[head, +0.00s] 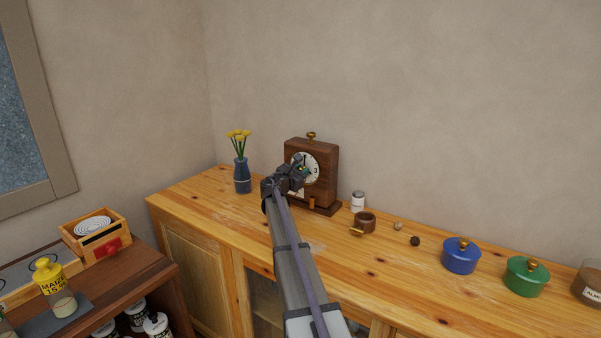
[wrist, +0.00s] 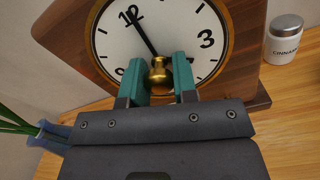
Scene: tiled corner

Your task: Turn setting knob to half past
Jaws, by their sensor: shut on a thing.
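A brown wooden clock (head: 325,180) with a white dial stands on the wooden counter, a brass handle on top. In the wrist view the dial (wrist: 180,28) appears tilted, and its dark hand (wrist: 143,34) points at the 12. The brass setting knob (wrist: 158,78) sticks out from the dial. My gripper (head: 302,171) is in front of the clock face in the head view. In the wrist view its two teal fingertips (wrist: 159,82) are shut on the knob, one on each side. The gripper hides the lower part of the dial.
A blue vase (head: 242,176) with yellow flowers stands left of the clock. Blue (head: 460,257) and green (head: 525,278) lidded pots are farther right on the counter (head: 320,246).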

